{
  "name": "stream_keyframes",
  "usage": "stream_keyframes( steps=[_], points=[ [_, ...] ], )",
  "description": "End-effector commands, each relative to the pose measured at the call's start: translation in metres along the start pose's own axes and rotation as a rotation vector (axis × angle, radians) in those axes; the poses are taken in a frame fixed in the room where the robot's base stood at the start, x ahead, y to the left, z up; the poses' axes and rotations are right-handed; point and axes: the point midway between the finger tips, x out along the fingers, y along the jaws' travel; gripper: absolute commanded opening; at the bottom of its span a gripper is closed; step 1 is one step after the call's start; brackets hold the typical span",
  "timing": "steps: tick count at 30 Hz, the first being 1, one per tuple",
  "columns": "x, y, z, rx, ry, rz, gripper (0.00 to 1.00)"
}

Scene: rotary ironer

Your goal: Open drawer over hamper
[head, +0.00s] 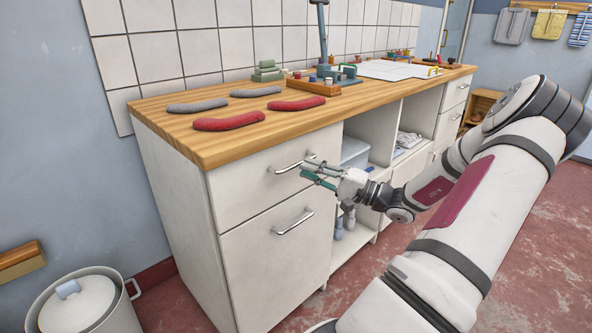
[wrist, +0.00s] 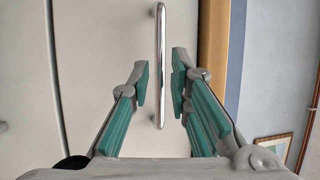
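The drawer over the hamper has a white front (head: 240,179) at the top of the near cabinet, under the wooden worktop. It looks closed and flush. Its metal bar handle (head: 285,168) runs level across the front. Below it is the larger hamper front (head: 268,262) with its own bar handle (head: 293,222). My gripper (head: 306,172) is at the right end of the upper handle in the head view. In the wrist view the handle (wrist: 160,60) runs between the two open green-padded fingers, with a gap on each side. I cannot tell how deep it sits between them.
The worktop (head: 180,142) holds red and grey curved pads (head: 230,122). Open shelves (head: 372,128) lie right of the drawer. A lidded white bin (head: 85,305) stands at lower left. The red floor before the cabinet is partly hidden by my arm.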

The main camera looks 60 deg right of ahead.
Motion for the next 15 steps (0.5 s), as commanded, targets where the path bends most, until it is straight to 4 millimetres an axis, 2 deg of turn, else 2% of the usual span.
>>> stream_keyframes(
  steps=[6, 15],
  points=[
    [0.031, 0.001, 0.001, 0.001, -0.001, 0.0, 0.18],
    [0.044, 0.0, 0.0, 0.001, 0.001, 0.001, 0.18]
  ],
)
